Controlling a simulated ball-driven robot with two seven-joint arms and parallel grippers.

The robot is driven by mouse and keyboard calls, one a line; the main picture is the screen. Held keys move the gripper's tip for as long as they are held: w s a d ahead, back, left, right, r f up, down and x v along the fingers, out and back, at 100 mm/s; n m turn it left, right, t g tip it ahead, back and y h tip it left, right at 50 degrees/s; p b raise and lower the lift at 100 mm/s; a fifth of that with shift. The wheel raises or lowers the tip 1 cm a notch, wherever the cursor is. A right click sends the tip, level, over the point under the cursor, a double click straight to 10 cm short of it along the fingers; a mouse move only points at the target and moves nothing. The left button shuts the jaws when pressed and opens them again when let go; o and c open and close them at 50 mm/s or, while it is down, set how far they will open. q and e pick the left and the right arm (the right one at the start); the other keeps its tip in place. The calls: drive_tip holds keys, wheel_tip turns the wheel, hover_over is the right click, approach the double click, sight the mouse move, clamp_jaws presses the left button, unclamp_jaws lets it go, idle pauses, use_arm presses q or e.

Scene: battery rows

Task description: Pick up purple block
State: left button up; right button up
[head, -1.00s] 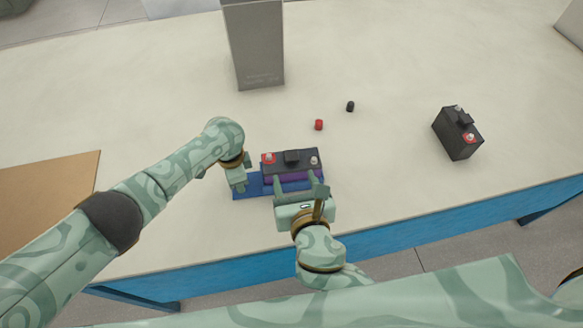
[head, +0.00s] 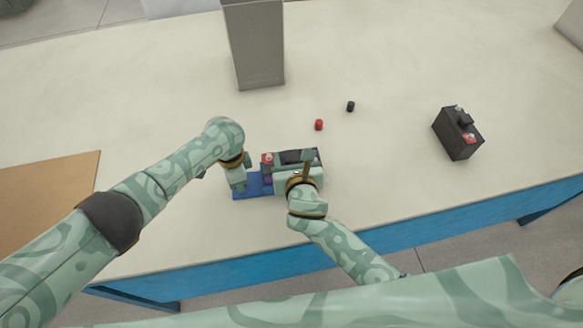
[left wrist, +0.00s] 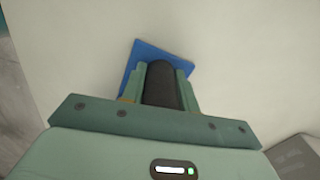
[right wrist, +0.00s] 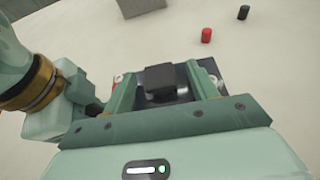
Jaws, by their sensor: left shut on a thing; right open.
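The purple block shows only as a small purple patch (head: 268,181) in the head view, below the near side of a black battery (head: 283,157); most of it is hidden by my right gripper. My right gripper (head: 297,168) is open over the battery. In the right wrist view its fingers (right wrist: 165,85) stand on either side of the battery's dark raised top part (right wrist: 160,79). My left gripper (head: 240,184) is shut on a dark rounded thing (left wrist: 161,84) at the left end of a blue plate (head: 251,191). The plate also shows in the left wrist view (left wrist: 133,68).
A second black battery (head: 458,134) stands to the right. A red cap (head: 319,125) and a black cap (head: 350,106) lie behind the near battery. A tall grey box (head: 255,50) stands at the back. A brown board (head: 45,200) lies left. The table middle right is clear.

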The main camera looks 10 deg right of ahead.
clamp_jaws()
idle(1.3)
drive_tip(key=shift+r, duration=0.2)
